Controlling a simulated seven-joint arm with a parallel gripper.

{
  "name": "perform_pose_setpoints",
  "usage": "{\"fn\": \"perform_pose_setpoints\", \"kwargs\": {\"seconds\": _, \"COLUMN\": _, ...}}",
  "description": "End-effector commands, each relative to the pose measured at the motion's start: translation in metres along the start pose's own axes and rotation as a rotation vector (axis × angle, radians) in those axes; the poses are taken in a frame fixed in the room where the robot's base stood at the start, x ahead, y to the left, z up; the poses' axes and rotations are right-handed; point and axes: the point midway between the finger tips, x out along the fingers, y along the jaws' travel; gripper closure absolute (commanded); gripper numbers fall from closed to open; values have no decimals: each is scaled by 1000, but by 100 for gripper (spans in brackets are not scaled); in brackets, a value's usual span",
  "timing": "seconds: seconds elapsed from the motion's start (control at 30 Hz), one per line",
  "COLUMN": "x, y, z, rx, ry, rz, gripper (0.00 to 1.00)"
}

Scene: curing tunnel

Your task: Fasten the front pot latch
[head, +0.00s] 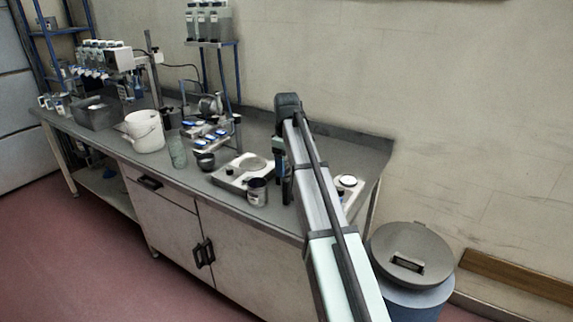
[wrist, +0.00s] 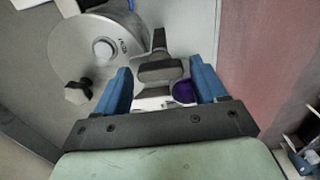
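In the wrist view my gripper (wrist: 160,65) has its two blue fingers spread apart. A dark T-shaped handle (wrist: 158,73) lies between them, with a narrow gap on each side; I cannot tell whether it is the front pot latch. A round grey disc (wrist: 75,50) with a pale centre hub and a black knob (wrist: 78,92) sits to its left. A purple round thing (wrist: 184,92) shows beside the right finger. In the head view my arm reaches over the right part of the bench, and its fingertips are not clear there. No latch can be made out in that view.
On the bench (head: 225,198) are a white bucket (head: 144,132), a scale-like plate device (head: 243,172), a jar (head: 257,192) and a white device (head: 348,184) right of my arm. A lidded bin (head: 411,250) stands at the bench's right end.

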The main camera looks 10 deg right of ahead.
Motion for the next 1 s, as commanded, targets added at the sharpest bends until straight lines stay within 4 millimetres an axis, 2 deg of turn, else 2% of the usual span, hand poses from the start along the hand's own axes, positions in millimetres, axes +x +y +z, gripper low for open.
{"fn": "perform_pose_setpoints", "kwargs": {"seconds": 0.1, "x": 0, "y": 0, "z": 0, "rx": 1, "ry": 0, "rz": 0, "gripper": 19}}
{"fn": "perform_pose_setpoints", "kwargs": {"seconds": 0.33, "x": -1, "y": 0, "z": 0, "rx": 1, "ry": 0, "rz": 0, "gripper": 19}}
{"fn": "perform_pose_setpoints", "kwargs": {"seconds": 0.47, "x": -8, "y": 1, "z": 0, "rx": 1, "ry": 1, "rz": 1, "gripper": 19}}
{"fn": "perform_pose_setpoints", "kwargs": {"seconds": 0.67, "x": -39, "y": 1, "z": -1, "rx": 1, "ry": 2, "rz": 2, "gripper": 19}}
{"fn": "perform_pose_setpoints", "kwargs": {"seconds": 1.0, "x": -104, "y": 1, "z": -1, "rx": 1, "ry": 1, "rz": 1, "gripper": 19}}
